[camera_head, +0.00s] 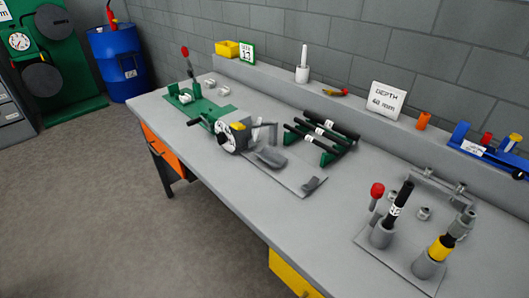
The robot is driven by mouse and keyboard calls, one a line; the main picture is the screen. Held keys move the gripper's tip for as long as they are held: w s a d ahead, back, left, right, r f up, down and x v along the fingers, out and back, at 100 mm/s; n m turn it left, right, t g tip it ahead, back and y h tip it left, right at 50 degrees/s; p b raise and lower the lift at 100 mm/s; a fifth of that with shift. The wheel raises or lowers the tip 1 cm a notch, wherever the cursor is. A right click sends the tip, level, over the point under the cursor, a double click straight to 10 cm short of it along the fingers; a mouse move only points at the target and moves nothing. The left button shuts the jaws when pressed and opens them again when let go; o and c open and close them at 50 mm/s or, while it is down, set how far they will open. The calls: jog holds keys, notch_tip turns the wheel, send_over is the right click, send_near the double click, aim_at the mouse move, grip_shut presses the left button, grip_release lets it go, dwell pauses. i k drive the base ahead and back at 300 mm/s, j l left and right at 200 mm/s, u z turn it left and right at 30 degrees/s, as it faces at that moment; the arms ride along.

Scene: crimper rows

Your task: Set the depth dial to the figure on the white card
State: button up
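The white card (387,101) leans on the ledge at the back of the bench. It reads "DEPTH" with a figure in mm below, which looks like 60 or 40 but is too small to be sure. A round white-faced dial (223,139) with a dark hub sits on the grey bench device (240,134), with a black handle at its left and a yellow patch on top. I take it to be the depth dial. Its marks and setting are too small to read. My gripper does not show in this view.
Black bars lie on a green rack (327,158) right of the device. A green lever tool (185,98) stands left. Upright tools in grey cups stand on a plate (400,265) at front right. A green-edged sign (247,52) stands behind. The bench's front left strip is clear.

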aim_at(222, 138)
jog(key=i+j, duration=0.1)
jog(key=j, duration=0.25)
jog(key=i+j, duration=0.15)
jog(key=j, duration=0.2)
jog(key=i+j+u, duration=0.1)
jog(key=j, duration=0.3)
jog(key=i+j, duration=0.15)
jog(key=j, duration=0.2)
jog(key=i+j, duration=0.25)
jog(key=j, duration=0.2)
jog(key=i+j+u, duration=0.1)
jog(key=i+j, duration=0.5)
jog(key=j, duration=0.2)
jog(key=i+l, duration=0.1)
jog(key=l+u, duration=0.05)
jog(key=l, duration=0.05)
